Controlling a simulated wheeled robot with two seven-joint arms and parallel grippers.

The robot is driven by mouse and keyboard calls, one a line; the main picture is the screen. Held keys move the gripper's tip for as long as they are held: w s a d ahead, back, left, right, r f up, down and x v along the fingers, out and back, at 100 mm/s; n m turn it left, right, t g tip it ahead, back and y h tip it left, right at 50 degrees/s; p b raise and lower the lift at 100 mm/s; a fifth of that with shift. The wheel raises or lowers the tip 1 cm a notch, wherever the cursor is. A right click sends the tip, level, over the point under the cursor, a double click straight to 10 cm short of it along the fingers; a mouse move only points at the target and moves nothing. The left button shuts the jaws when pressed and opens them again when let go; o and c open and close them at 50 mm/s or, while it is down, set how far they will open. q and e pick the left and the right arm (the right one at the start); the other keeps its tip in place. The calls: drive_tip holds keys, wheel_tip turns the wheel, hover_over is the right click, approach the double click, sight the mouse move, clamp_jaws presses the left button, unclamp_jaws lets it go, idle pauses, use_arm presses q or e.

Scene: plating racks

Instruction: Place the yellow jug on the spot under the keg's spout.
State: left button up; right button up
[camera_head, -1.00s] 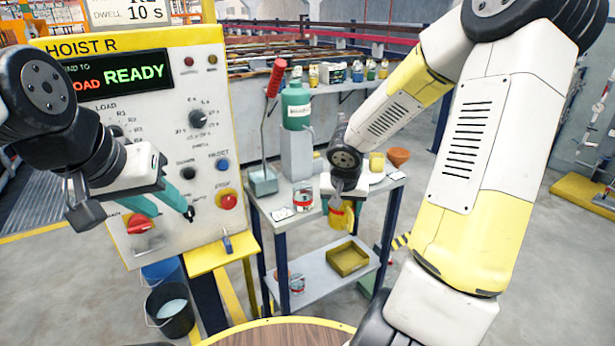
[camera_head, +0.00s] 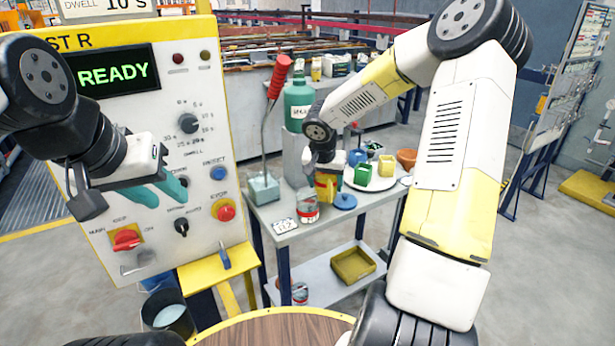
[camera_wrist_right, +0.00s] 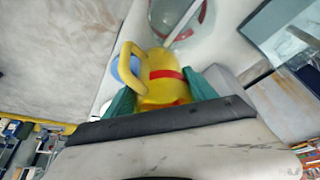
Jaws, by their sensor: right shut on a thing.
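The yellow jug (camera_head: 327,190) has a red band and a side handle. My right gripper (camera_head: 323,172) is shut on it, near the front of the keg's stand. In the right wrist view, the jug (camera_wrist_right: 163,88) sits between two teal fingers, its handle to the left. The green keg (camera_head: 298,100) stands on a grey block at the back of the side table. I cannot make out the spout clearly, nor the spot under it. My left gripper (camera_head: 160,192) is empty in front of the control panel, its teal fingers apart.
A red-and-white can (camera_head: 307,206) stands just left of the jug. A round white plate (camera_head: 372,183) holds small coloured items. A grey holder (camera_head: 263,187) with a red-handled tool stands left. A yellow tray (camera_head: 353,265) is on the lower shelf.

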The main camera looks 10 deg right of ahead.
sight(318, 184)
drive_tip(key=shift+w+a+f, duration=0.25)
drive_tip(key=shift+w+f, duration=0.25)
drive_tip(key=shift+w, duration=0.2)
drive_tip(key=shift+w+a+f, duration=0.3)
drive_tip(key=shift+w+f, duration=0.15)
drive_tip(key=shift+w, duration=0.2)
drive_tip(key=shift+w+a+f, duration=0.25)
drive_tip(key=shift+w+f, duration=0.25)
drive_tip(key=shift+w, duration=0.2)
drive_tip(key=shift+f, duration=0.1)
drive_tip(key=o, duration=1.4)
drive_tip(key=v, duration=1.2)
